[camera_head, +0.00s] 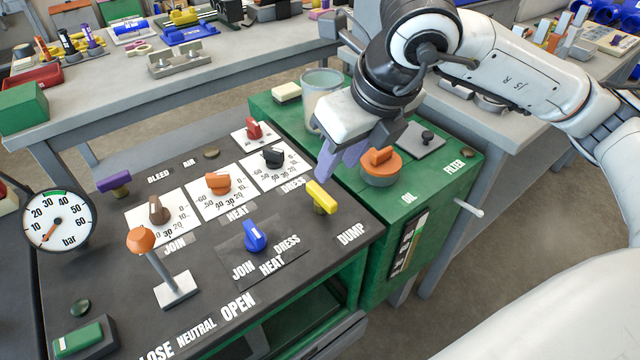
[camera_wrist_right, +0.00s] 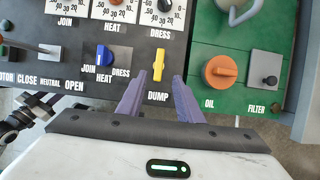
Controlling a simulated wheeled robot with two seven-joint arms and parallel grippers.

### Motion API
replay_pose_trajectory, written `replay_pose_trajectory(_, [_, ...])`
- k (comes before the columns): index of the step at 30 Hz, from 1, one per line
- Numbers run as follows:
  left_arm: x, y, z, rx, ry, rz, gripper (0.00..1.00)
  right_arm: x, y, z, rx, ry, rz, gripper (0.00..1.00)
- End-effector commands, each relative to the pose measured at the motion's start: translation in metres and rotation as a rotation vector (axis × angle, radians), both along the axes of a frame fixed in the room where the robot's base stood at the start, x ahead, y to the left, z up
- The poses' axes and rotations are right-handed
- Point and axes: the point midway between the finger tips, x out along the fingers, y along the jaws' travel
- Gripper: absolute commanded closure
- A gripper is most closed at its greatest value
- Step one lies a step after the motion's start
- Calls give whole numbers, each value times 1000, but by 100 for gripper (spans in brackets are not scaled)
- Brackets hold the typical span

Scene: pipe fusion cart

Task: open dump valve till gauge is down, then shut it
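The yellow dump valve handle (camera_head: 322,198) stands at the right edge of the dark panel, above the word DUMP. In the right wrist view the handle (camera_wrist_right: 158,66) lies lengthwise up the picture, between the fingers' lines and just beyond their tips. My right gripper (camera_head: 335,165) has purple fingers, spread apart and empty; they also show in the right wrist view (camera_wrist_right: 153,80). It hovers close above and behind the valve, with no clear contact. The round bar gauge (camera_head: 59,221) is at the left; its orange needle points down-left, at the low end. My left gripper is not in view.
An orange OIL cap (camera_head: 381,167) and a FILTER plate (camera_head: 421,140) sit on the green cabinet beside the gripper. A blue knob (camera_head: 256,236) is left of the valve. An orange-topped lever (camera_head: 141,240) and purple bleed handle (camera_head: 115,181) are farther left.

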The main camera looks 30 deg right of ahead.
Motion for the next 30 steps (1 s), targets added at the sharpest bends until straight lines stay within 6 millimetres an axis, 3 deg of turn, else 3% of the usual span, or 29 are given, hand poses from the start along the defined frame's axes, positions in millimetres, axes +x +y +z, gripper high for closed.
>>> replay_pose_trajectory(15, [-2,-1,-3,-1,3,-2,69,32,5,-79,3,4,2,67])
replay_pose_trajectory(28, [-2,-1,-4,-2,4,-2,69,36,6,-90,4,3,4,67])
replay_pose_trajectory(30, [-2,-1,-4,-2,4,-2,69,36,6,-90,3,4,4,77])
